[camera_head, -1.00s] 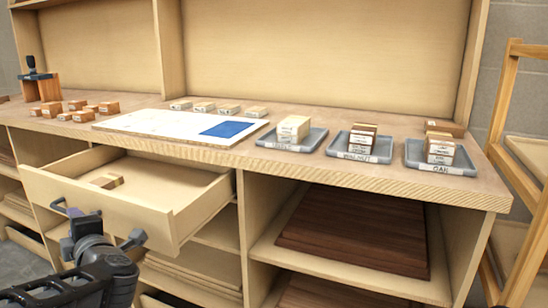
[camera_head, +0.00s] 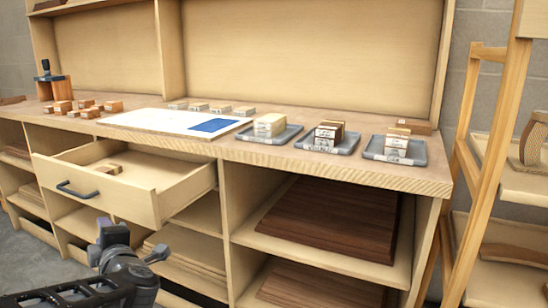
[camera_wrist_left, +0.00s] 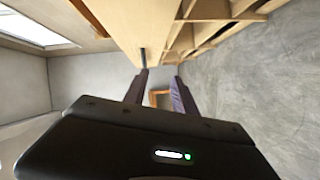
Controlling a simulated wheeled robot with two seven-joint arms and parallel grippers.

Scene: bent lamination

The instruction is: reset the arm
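My left gripper (camera_head: 130,247) is at the lower left of the head view, in front of the bench and below the open drawer (camera_head: 150,208). It touches nothing there. In the left wrist view its two fingers (camera_wrist_left: 160,88) stand apart with nothing held between them. My right gripper is not in view. The drawer is pulled out, with a dark handle (camera_head: 77,190) on its front and a small wood block (camera_head: 108,168) inside.
On the bench top are a white board with a blue patch (camera_head: 213,126), several wood blocks (camera_head: 84,105), and three grey trays (camera_head: 373,153) holding stacked blocks. Dark boards (camera_head: 330,220) lie on the shelf below. A wooden rack (camera_head: 490,150) stands at the right.

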